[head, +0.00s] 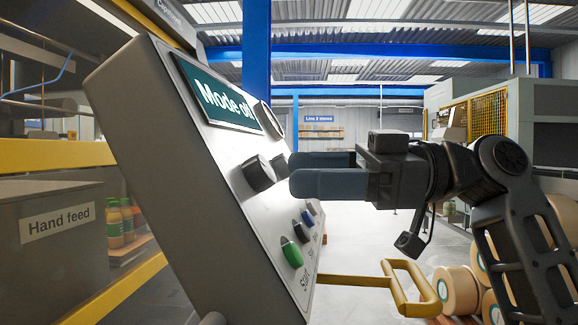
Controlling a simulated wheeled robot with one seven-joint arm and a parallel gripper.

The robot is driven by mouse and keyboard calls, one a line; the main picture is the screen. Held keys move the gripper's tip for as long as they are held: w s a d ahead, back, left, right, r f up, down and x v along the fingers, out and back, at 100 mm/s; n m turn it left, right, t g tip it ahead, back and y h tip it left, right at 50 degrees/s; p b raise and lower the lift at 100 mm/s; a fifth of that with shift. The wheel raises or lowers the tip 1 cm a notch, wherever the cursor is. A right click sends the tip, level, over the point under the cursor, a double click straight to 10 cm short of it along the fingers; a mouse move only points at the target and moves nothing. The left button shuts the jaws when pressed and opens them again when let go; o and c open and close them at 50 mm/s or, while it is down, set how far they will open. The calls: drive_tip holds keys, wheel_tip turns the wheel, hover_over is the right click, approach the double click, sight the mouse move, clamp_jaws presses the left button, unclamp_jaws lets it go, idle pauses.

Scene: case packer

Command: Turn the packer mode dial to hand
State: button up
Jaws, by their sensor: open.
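The grey slanted control panel (160,150) fills the left middle of the head view. Its green display (228,98) reads "Mode off", its right end cut off by the oblique angle. Two dark round knobs, a nearer one (258,173) and a farther one (280,166), stick out below the display; I cannot tell which is the mode dial or read its positions. My gripper (291,173) comes in from the right, open, fingers pointing at the panel. Its fingertips are close to the farther knob; whether they touch it is unclear. Nothing is seen between the fingers.
Below the knobs are a green button (291,252), a dark one (301,231) and a blue one (309,217). A yellow handle (410,290) juts out below my arm. A "Hand feed" box (60,250) stands left, bottles beside it. Rolls (457,290) lie at lower right.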

sight(269, 171)
drive_tip(key=shift+s+a, duration=0.1)
drive_tip(key=shift+a, duration=1.4)
drive_tip(key=shift+c, duration=0.2)
drive_tip(key=c, duration=1)
drive_tip(key=shift+m+t+p, duration=0.3)
drive_tip(key=shift+m, duration=0.2)
drive_tip(key=m+t+p, duration=0.1)
drive_tip(key=m, duration=0.1)
drive_tip(key=m+t+p, duration=0.1)
drive_tip(key=m, duration=0.1)
drive_tip(key=m+t+p, duration=0.1)
drive_tip(key=m, duration=0.1)
drive_tip(key=shift+s+r+t, duration=0.2)
drive_tip(key=shift+s+t, duration=0.1)
drive_tip(key=shift+s, duration=0.1)
drive_tip(key=m+t+p, duration=0.1)
drive_tip(key=m+p, duration=0.1)
drive_tip(key=m+t+h+p, duration=0.1)
drive_tip(key=m+p, duration=0.1)
drive_tip(key=m, duration=0.1)
drive_tip(key=shift+s+t, duration=0.2)
drive_tip(key=shift+t, duration=0.1)
drive_tip(key=shift+m+t+h+p, duration=0.3)
drive_tip(key=shift+m+t+p, duration=0.1)
drive_tip(key=shift+m+p, duration=0.25)
drive_tip(key=shift+m, duration=0.25)
